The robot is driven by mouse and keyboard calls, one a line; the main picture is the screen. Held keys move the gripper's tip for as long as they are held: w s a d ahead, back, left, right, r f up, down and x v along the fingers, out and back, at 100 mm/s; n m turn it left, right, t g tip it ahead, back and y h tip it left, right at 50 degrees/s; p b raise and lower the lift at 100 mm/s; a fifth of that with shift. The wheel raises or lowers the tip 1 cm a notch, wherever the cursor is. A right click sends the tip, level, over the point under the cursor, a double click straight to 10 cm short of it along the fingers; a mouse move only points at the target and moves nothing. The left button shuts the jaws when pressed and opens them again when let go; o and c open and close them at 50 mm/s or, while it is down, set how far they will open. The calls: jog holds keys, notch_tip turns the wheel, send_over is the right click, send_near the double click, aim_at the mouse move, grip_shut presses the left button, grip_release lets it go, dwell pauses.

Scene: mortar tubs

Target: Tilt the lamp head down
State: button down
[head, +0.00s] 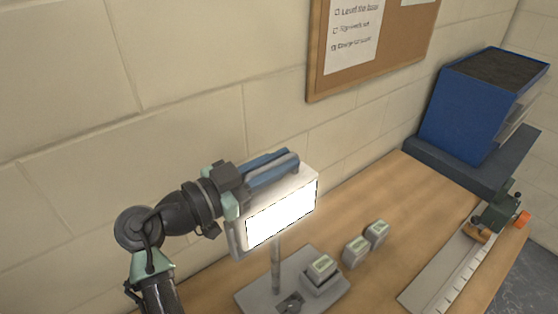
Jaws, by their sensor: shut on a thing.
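The lamp head (281,211) is a pale box with a bright, lit front panel, on a thin grey post (275,265) that rises from a flat grey base plate (328,301). The lit panel faces the front and slightly right. A blue and grey bar (270,168) runs along the top of the head. My gripper (234,196) is at the upper left of the lamp head, shut on it. Its fingers are partly hidden by the gripper body and the head, so the exact contact does not show.
Two similar blocks (356,250) (377,232) stand on the wooden table (400,200) to the right. A long rail (450,268) and a blue box (475,110) are farther right. The wall is close behind.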

aim_at(298, 188)
jog(key=shift+s+b, duration=0.1)
jog(key=shift+b, duration=0.55)
jog(key=shift+s+d+f+m+b, duration=0.25)
jog(key=shift+m+b, duration=0.35)
jog(key=shift+b, duration=0.65)
jog(key=b, duration=0.2)
jog(key=s+m+b, duration=0.1)
jog(key=b, duration=0.2)
jog(key=shift+d+f+m, duration=0.3)
jog(key=shift+d, duration=0.05)
jog(key=m+b, duration=0.1)
jog(key=b, duration=0.2)
jog(key=s+d+m+b, duration=0.1)
jog(key=b, duration=0.3)
jog(key=s+m+b, duration=0.1)
jog(key=b, duration=0.2)
jog(key=shift+s+d+f+m+b, duration=0.1)
jog(key=shift+d+f+m+b, duration=0.25)
jog(key=shift+f+m, duration=0.05)
jog(key=m+b, duration=0.1)
jog(key=b, duration=0.1)
jog(key=s+d+m+b, duration=0.1)
jog(key=b, duration=0.2)
jog(key=shift+s+f+m, duration=0.15)
jog(key=shift+f+m, duration=0.1)
jog(key=shift+m, duration=0.05)
jog(key=c, duration=0.8)
grip_release()
jog(key=shift+c, duration=0.2)
